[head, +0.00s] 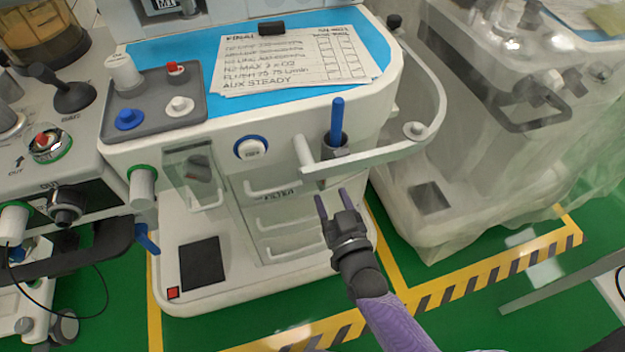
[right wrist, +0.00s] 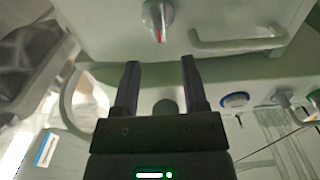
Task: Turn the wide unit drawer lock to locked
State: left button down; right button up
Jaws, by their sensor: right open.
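The lock (right wrist: 158,18) shows in the right wrist view as a round grey knob with a red mark, on a pale drawer front (right wrist: 110,30). The red mark points toward the bottom of that picture. My right gripper (right wrist: 160,64) is open and empty, its two dark fingers apart; the knob lies beyond the gap between the tips, not between them. In the head view my right gripper (head: 332,197) is at the right end of the drawers (head: 285,215) of the blue-topped unit. I cannot make out the lock there. My left gripper is not in view.
A white rail (head: 400,152) curves out above my right gripper, with a blue stick (head: 337,118) standing in a holder on it. A drawer handle (right wrist: 238,42) is beside the lock. A plastic-covered cart (head: 500,130) stands to the right, with green floor (head: 410,260) between.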

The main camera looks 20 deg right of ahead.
aim_at(323, 180)
jog(key=w, duration=0.2)
jog(key=w+b, duration=0.1)
jog(key=w, duration=0.1)
jog(key=shift+w+a+f, duration=0.1)
jog(key=shift+w+f, duration=0.1)
jog(key=shift+w, duration=0.05)
jog(key=shift+w+r, duration=0.1)
jog(key=shift+w, duration=0.25)
jog(key=shift+c, duration=0.6)
jog(key=c, duration=0.5)
grip_shut()
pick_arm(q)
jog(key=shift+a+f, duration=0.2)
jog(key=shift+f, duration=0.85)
